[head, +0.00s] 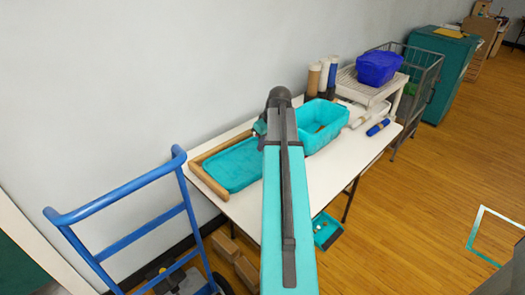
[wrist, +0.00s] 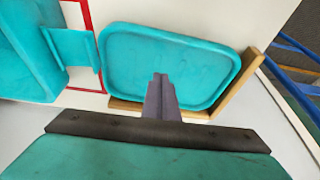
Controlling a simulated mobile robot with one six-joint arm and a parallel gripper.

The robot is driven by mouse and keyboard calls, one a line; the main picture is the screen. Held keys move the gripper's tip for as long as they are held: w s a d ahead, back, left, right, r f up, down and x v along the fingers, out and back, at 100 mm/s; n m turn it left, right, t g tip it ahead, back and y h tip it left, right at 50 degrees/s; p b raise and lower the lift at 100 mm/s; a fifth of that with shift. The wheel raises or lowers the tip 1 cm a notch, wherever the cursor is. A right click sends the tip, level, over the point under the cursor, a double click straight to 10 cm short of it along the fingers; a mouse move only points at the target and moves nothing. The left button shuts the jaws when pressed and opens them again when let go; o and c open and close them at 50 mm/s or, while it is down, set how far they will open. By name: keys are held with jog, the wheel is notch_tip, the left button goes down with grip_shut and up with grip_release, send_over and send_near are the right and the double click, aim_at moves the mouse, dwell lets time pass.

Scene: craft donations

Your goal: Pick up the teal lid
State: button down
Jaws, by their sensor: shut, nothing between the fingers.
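The teal lid (head: 232,166) is a shallow rounded tray shape lying on the white table, left of my arm in the head view. It fills the upper middle of the wrist view (wrist: 175,55). My gripper (wrist: 160,78) is shut and empty, its fingertips over the near part of the lid in the wrist view. I cannot tell whether they touch it. In the head view my arm hides the fingers. A small part of the lid is hidden behind the fingers in the wrist view.
A wooden corner rail (head: 208,180) runs along two sides of the lid. A teal bin (head: 345,112) stands close by on the white table (head: 335,165). A blue hand truck (head: 130,190) stands at left.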

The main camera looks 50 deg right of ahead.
aim_at(261, 169)
jog(key=p+x, duration=0.1)
jog(key=x, duration=0.8)
jog(key=shift+w+f, duration=0.1)
jog(key=s+p, duration=0.1)
jog(key=s, duration=0.1)
jog(key=shift+s+a, duration=0.15)
jog(key=shift+s, duration=0.85)
jog(key=shift+f, duration=0.1)
